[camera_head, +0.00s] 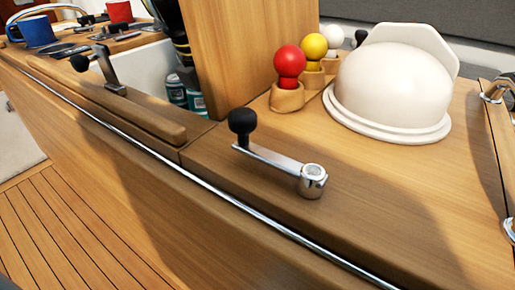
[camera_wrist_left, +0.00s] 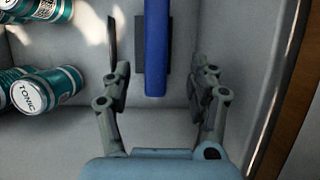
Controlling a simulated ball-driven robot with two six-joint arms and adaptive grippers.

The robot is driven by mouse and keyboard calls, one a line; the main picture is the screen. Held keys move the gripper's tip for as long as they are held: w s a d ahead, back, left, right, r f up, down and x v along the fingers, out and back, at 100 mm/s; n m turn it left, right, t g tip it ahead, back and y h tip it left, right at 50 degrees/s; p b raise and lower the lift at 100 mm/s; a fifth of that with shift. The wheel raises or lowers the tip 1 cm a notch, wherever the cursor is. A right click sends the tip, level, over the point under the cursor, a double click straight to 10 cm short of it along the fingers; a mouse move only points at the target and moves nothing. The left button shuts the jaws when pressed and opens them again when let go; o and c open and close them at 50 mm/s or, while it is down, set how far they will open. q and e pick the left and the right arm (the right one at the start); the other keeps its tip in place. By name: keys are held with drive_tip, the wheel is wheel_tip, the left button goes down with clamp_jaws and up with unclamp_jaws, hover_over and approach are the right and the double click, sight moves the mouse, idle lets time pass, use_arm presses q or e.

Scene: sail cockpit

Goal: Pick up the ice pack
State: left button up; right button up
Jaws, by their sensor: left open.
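In the left wrist view, the ice pack (camera_wrist_left: 157,50) is a narrow blue upright strip seen edge-on, running down from the top of the picture. Dark patches flank it on both sides. My left gripper (camera_wrist_left: 153,72) is open, with one finger on each side of the ice pack and gaps between the fingers and the blue body. I cannot tell how deep the fingertips are relative to it. My right gripper is in neither view.
The pale box interior holds several teal tonic cans (camera_wrist_left: 45,88) left of the gripper; a wall stands close on the right. In the head view, cans (camera_head: 176,92) show in the open compartment. Winch handles (camera_head: 280,165), a white dome (camera_head: 390,90) and coloured balls stand around on the wood.

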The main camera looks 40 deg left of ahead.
use_arm(q)
drive_tip(key=b+x, duration=0.1)
drive_tip(key=x, duration=0.2)
drive_tip(key=shift+w+f, duration=0.25)
drive_tip(key=b+x, duration=0.1)
drive_tip(key=x, duration=0.2)
drive_tip(key=b+x, duration=0.1)
drive_tip(key=shift+a+f+b, duration=0.3)
drive_tip(key=shift+a, duration=0.05)
drive_tip(key=shift+w+f, duration=0.15)
drive_tip(key=shift+w, duration=0.05)
drive_tip(key=shift+f+b, duration=0.2)
drive_tip(key=shift+b, duration=0.1)
clamp_jaws()
